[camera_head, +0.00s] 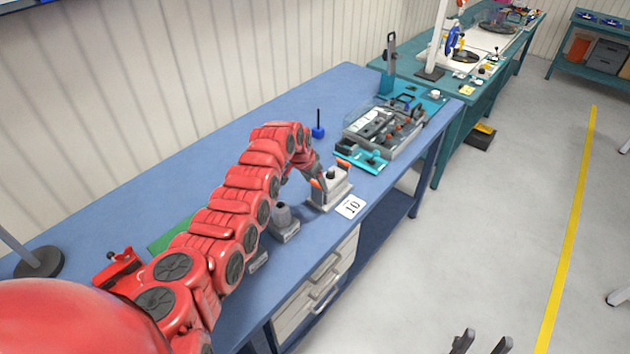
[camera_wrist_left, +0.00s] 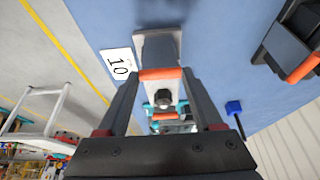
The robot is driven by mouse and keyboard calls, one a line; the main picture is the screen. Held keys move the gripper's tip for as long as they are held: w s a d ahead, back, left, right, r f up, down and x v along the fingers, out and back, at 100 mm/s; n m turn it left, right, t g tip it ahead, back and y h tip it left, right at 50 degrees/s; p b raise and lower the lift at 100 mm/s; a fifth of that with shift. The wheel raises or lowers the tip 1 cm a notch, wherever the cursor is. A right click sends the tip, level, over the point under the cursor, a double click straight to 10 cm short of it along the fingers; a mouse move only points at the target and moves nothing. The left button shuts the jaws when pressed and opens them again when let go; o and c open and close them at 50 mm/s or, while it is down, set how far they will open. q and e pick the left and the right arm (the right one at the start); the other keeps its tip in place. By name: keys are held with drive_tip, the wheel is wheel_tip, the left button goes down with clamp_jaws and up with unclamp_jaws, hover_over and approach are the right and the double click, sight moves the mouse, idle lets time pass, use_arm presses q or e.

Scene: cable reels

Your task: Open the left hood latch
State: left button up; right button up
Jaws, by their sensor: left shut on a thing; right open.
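A grey box-like housing (camera_head: 330,192) with orange parts and a dark knob stands on the blue table in the head view, beside a white card marked 10 (camera_head: 351,206). My left gripper (camera_head: 322,180) reaches down to its near-left side. In the left wrist view, the fingers of my left gripper (camera_wrist_left: 161,78) are shut on an orange latch bar (camera_wrist_left: 161,74) on the housing (camera_wrist_left: 160,48). The bar spans between the fingertips. My right gripper (camera_head: 482,345) is open and empty at the bottom edge of the head view, over the floor.
A smaller grey device (camera_head: 285,222) stands left of the housing. Behind are a blue block with a black rod (camera_head: 318,131) and a grey tray of parts (camera_head: 405,146). The table's right edge, with drawers (camera_head: 318,283) below, is close.

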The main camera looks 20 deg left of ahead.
use_arm(q)
clamp_jaws()
drive_tip(key=shift+s+a+f+t+b, duration=0.2)
drive_tip(key=shift+s+t+b, duration=0.2)
drive_tip(key=shift+s+t, duration=0.15)
drive_tip(key=shift+s+a+t+h+b, duration=0.1)
drive_tip(key=shift+s+t+h+b, duration=0.1)
drive_tip(key=shift+t+h+b, duration=0.15)
drive_tip(key=s+t+b, duration=0.1)
drive_tip(key=b, duration=0.2)
drive_tip(key=s+a+f+t+h+b, duration=0.1)
drive_tip(key=b, duration=0.3)
drive_tip(key=s+f+t+b, duration=0.1)
drive_tip(key=b, duration=0.3)
drive_tip(key=shift+s+a+t, duration=0.2)
drive_tip(key=shift+s+t, duration=0.15)
drive_tip(key=shift+t, duration=0.05)
drive_tip(key=shift+s+f+b, duration=0.2)
drive_tip(key=shift+f+b, duration=0.05)
drive_tip(key=shift+b, duration=0.3)
drive_tip(key=shift+s+a, duration=0.1)
drive_tip(key=shift+s, duration=0.15)
drive_tip(key=shift+s+f, duration=0.1)
